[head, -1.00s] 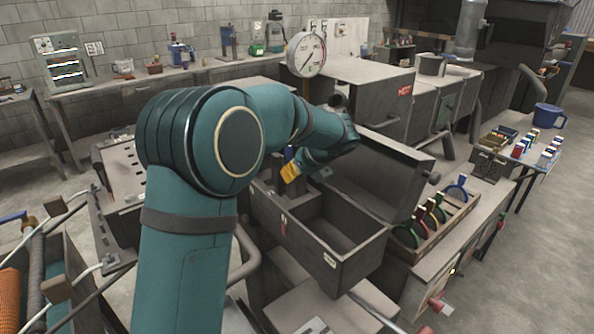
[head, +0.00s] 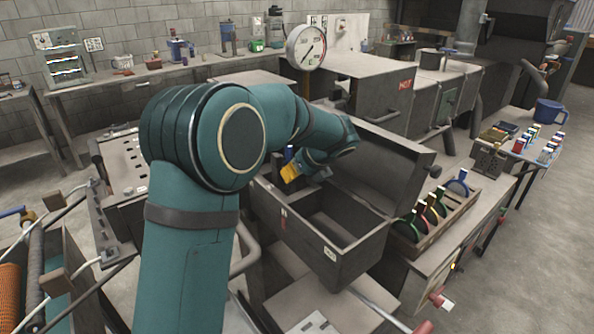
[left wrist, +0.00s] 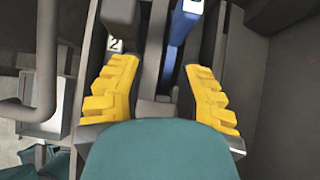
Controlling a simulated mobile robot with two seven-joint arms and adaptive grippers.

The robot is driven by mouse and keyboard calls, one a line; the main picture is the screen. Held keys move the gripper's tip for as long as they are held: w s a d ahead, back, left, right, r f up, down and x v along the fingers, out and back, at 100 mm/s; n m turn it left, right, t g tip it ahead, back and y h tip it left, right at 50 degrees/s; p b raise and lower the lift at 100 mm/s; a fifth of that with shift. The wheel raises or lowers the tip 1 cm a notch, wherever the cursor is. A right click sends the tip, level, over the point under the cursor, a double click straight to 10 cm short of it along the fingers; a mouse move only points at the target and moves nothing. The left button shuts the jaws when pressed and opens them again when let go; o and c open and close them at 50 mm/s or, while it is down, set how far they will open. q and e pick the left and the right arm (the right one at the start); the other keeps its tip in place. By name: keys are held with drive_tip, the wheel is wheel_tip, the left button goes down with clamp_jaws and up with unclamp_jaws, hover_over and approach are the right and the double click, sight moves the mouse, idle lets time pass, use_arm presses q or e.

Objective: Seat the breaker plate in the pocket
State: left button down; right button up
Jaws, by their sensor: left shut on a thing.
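My left gripper (head: 290,173) has yellow fingers and is at the back left of an open grey box (head: 305,251), inside or just above its rim. In the left wrist view the fingers (left wrist: 160,85) stand on either side of a blue bar-like piece (left wrist: 180,45) with a white tag at its top. The gripper is shut on this piece, which also shows as a blue bit in the head view (head: 288,153). Whether it is the breaker plate cannot be told. A dark grey bar stands beside it. The pocket cannot be made out. My right gripper is not in view.
The box's raised lid (head: 385,168) stands to the right of the gripper. A wooden rack (head: 425,245) with several coloured rings is right of the box. The box's front compartment looks empty. A dial gauge (head: 305,47) stands behind.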

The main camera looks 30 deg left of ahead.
use_arm(q)
drive_tip(key=shift+f, duration=0.55)
drive_tip(key=c, duration=0.6)
unclamp_jaws()
drive_tip(key=shift+f, duration=0.1)
drive_tip(key=v, duration=1.2)
